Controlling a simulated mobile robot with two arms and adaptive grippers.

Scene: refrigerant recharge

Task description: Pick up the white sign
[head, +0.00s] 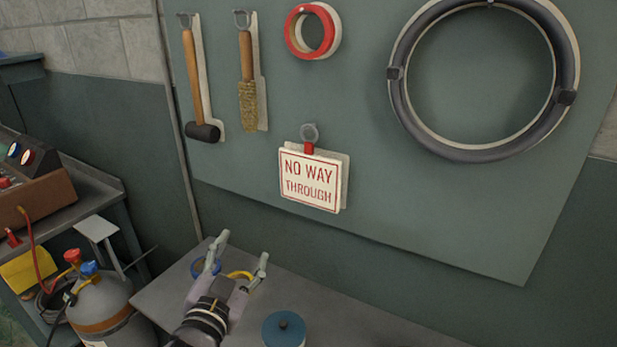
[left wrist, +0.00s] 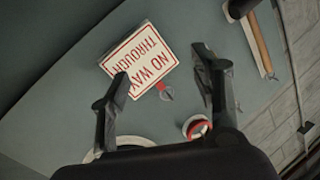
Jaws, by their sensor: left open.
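The white sign (head: 311,179) with red "NO WAY THROUGH" lettering hangs by a red tab from a hook (head: 309,133) on the grey-green board. My left gripper (head: 238,254) is open and empty, below and to the left of the sign in the head view, above the workbench. In the left wrist view the sign (left wrist: 139,60) appears beyond and partly between the open fingers (left wrist: 165,85), with one finger covering a little of its edge. The sign and gripper look apart. My right gripper is in neither view.
A mallet (head: 197,90), a brush (head: 247,85), red and white tape rolls (head: 312,31) and a large dark ring (head: 398,70) hang on the board. The workbench (head: 365,322) below holds a blue round item (head: 284,330). A gas cylinder (head: 103,305) stands at lower left.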

